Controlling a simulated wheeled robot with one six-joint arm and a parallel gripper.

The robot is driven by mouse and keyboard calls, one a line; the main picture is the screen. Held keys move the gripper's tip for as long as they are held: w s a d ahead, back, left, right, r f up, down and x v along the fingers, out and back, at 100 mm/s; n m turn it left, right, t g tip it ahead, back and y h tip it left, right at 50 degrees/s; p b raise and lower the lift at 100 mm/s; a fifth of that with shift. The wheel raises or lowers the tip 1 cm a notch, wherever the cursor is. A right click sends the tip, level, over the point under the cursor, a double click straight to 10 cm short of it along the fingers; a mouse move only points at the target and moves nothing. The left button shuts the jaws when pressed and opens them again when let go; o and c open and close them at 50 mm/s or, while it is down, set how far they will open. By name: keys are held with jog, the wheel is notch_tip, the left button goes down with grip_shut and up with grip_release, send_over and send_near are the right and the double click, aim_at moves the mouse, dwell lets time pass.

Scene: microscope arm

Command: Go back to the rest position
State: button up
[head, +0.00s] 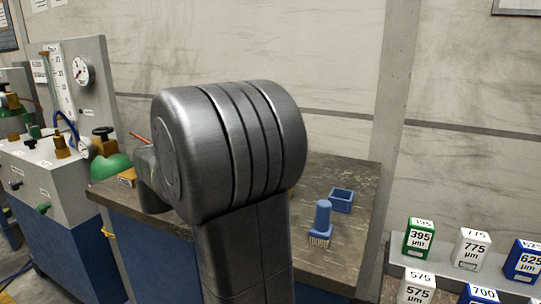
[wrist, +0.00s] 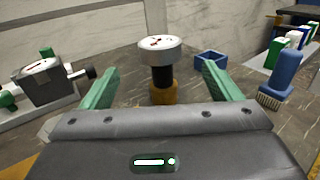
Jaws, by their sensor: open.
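My gripper (wrist: 160,88) shows in the wrist view with its two green fingers spread wide apart. It is open, with nothing held between the fingers. Past the fingertips, a knob-like device with a light round top (wrist: 160,48), a black neck and a brass-coloured base stands upright on the dark bench (wrist: 125,65). It appears between the fingers in the picture, apart from them. In the head view my own arm fills the middle and hides my gripper and much of the bench (head: 345,185).
A blue brush (head: 322,220) stands bristles down near a small open blue box (head: 341,200). Several labelled boxes, such as a green one (head: 418,238), stand on a shelf at right. A grey device (wrist: 50,82) is left of my gripper. A gauge panel (head: 85,85) stands at far left.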

jog(key=x, duration=1.1)
jog(key=shift+w+d+b, duration=0.15)
jog(key=shift+d+b, duration=0.1)
jog(key=shift+b, duration=0.1)
jog(key=shift+w+d, duration=0.1)
jog(key=shift+w, duration=0.05)
jog(key=shift+r, duration=0.1)
